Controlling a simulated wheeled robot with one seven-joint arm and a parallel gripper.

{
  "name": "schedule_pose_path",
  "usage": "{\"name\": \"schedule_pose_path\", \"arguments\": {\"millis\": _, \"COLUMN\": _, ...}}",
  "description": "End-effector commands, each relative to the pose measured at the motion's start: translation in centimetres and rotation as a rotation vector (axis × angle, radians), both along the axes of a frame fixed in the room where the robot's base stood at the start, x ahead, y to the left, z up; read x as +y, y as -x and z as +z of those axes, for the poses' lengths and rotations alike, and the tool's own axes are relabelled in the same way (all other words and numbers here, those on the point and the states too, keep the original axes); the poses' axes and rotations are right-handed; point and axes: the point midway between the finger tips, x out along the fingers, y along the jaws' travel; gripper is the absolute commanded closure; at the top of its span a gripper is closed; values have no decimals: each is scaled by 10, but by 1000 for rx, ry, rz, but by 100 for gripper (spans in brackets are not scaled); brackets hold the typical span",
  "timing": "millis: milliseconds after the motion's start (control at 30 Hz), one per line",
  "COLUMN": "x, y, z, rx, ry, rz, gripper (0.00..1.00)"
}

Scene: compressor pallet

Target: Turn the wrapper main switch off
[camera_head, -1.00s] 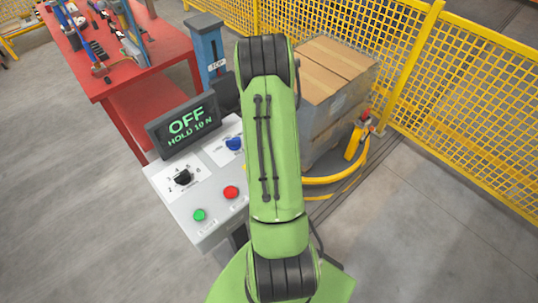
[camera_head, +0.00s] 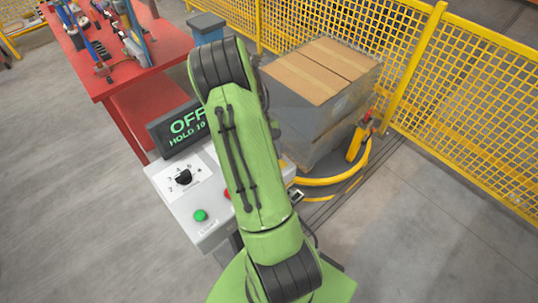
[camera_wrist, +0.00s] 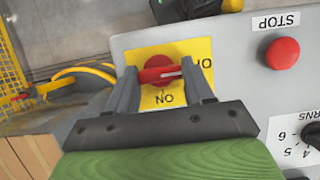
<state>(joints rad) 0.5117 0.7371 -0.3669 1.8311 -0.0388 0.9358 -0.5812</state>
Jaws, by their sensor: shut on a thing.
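The wrapper main switch, a red rotary handle (camera_wrist: 152,76) on a yellow plate (camera_wrist: 150,52), shows in the wrist view. Its handle lies across the picture, and its white mark is towards the right finger. An ON label appears upside down below it; a partly hidden label starting with O is at the right. My gripper (camera_wrist: 159,67) is shut on the handle, one finger at each end. In the head view my arm hides the gripper and most of the switch. The display (camera_head: 183,127) there reads OFF and HOLD 10, partly covered by my arm.
The grey panel also carries a red STOP button (camera_wrist: 283,53), a green button (camera_head: 200,215) and a black numbered dial (camera_head: 183,177). A boxed pallet load (camera_head: 322,75), yellow guard rail (camera_head: 330,181) and mesh fence (camera_head: 470,90) stand behind and right. A red workbench (camera_head: 150,75) stands left.

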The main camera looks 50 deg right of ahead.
Motion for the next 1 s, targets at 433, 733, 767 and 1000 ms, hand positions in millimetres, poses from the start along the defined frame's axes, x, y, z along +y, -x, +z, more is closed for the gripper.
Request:
{"name": "schedule_pose_path", "arguments": {"millis": 433, "x": 0, "y": -1, "z": 0, "rx": -3, "ry": 1, "rz": 17, "gripper": 78}}
{"name": "schedule_pose_path", "arguments": {"millis": 733, "x": 0, "y": 0, "z": 0, "rx": -1, "ry": 0, "rz": 15, "gripper": 22}}
{"name": "schedule_pose_path", "arguments": {"millis": 767, "x": 0, "y": 0, "z": 0, "rx": -1, "ry": 0, "rz": 15, "gripper": 22}}
{"name": "schedule_pose_path", "arguments": {"millis": 1000, "x": -1, "y": -3, "z": 6, "rx": -3, "ry": 2, "rz": 16, "gripper": 22}}
